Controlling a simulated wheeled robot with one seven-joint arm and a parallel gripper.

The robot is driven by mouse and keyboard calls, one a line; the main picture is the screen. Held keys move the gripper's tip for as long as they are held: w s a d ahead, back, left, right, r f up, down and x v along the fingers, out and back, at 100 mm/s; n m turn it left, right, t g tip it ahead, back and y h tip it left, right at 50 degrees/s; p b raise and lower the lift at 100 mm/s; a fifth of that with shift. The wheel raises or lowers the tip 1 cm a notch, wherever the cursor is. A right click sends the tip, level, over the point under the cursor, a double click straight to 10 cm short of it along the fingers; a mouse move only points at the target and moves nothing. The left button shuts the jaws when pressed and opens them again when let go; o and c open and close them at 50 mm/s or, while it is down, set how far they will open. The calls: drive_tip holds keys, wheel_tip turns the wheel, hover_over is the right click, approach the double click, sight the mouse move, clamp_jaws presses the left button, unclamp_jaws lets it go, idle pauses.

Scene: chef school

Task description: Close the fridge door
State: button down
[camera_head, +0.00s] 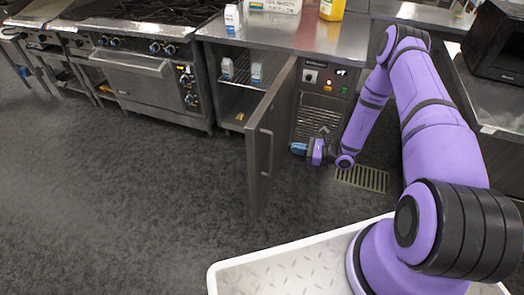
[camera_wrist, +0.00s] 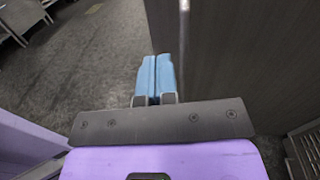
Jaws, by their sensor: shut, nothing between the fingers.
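The fridge door (camera_head: 267,143) stands wide open, swung out from the under-counter fridge (camera_head: 243,82) toward me. Inside the fridge, cartons stand on a wire shelf. My gripper (camera_head: 298,148) is low, just right of the door, over the floor in front of the control panel. In the wrist view, my gripper (camera_wrist: 157,75) has its blue fingers together with nothing between them. The door (camera_wrist: 235,65) fills the right of that view as a dark panel, close beside the fingertips. I cannot tell whether they touch it.
A steel range with an oven (camera_head: 145,75) stands left of the fridge. The counter (camera_head: 310,35) above holds a carton and a yellow container (camera_head: 332,9). A floor drain (camera_head: 362,178) lies right of my gripper. The floor (camera_head: 120,200) left of the door is clear.

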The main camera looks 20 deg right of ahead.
wheel_tip(320, 180, down, 4)
drive_tip(key=s+m+t, duration=0.1)
drive_tip(key=m+t, duration=0.1)
approach(258, 147)
drive_tip(key=shift+h, duration=0.4)
drive_tip(key=x, duration=0.7)
drive_tip(key=shift+w+a+r, duration=0.1)
drive_tip(key=shift+w+a, duration=0.05)
drive_tip(key=shift+a, duration=0.05)
